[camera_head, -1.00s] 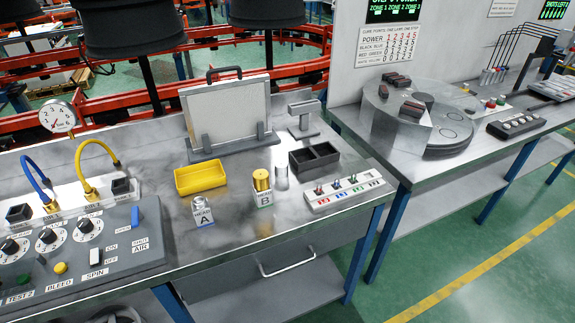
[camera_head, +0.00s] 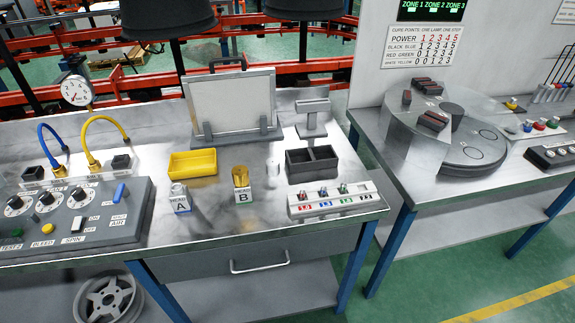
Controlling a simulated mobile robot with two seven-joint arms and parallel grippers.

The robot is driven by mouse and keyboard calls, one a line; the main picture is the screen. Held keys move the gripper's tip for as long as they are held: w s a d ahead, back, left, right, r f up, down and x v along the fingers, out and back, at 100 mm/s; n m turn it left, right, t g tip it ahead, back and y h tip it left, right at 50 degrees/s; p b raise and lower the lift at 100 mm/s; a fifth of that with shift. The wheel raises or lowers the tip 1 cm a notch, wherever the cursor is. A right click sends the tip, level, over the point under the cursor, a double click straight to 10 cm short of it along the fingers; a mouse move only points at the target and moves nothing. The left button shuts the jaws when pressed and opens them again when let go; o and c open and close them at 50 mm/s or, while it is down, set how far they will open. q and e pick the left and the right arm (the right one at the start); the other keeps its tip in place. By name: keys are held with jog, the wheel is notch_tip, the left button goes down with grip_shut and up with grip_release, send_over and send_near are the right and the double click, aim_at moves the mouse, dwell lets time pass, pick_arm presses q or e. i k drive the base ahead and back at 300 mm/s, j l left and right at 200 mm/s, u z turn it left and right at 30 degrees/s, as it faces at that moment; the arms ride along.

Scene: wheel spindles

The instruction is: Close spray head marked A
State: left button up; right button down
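Spray head A (camera_head: 180,199) stands on the steel bench, a small block with a white label reading HEAD A and a silver knob-like top. Spray head B (camera_head: 242,186) stands to its right, with a taller gold cylinder on top. A small silver cylinder (camera_head: 273,168) stands right of head B. Whether head A is open or closed is too small to tell. Neither of my grippers is in view.
A yellow tray (camera_head: 193,164) sits behind head A. A control panel (camera_head: 75,218) with dials and switches lies to the left. A black divided bin (camera_head: 312,165) and a white strip with small coloured parts (camera_head: 337,200) lie to the right. The bench front is clear.

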aim_at(180, 196)
jog(key=l, duration=0.7)
jog(key=i+l, duration=0.15)
jog(key=l, duration=0.55)
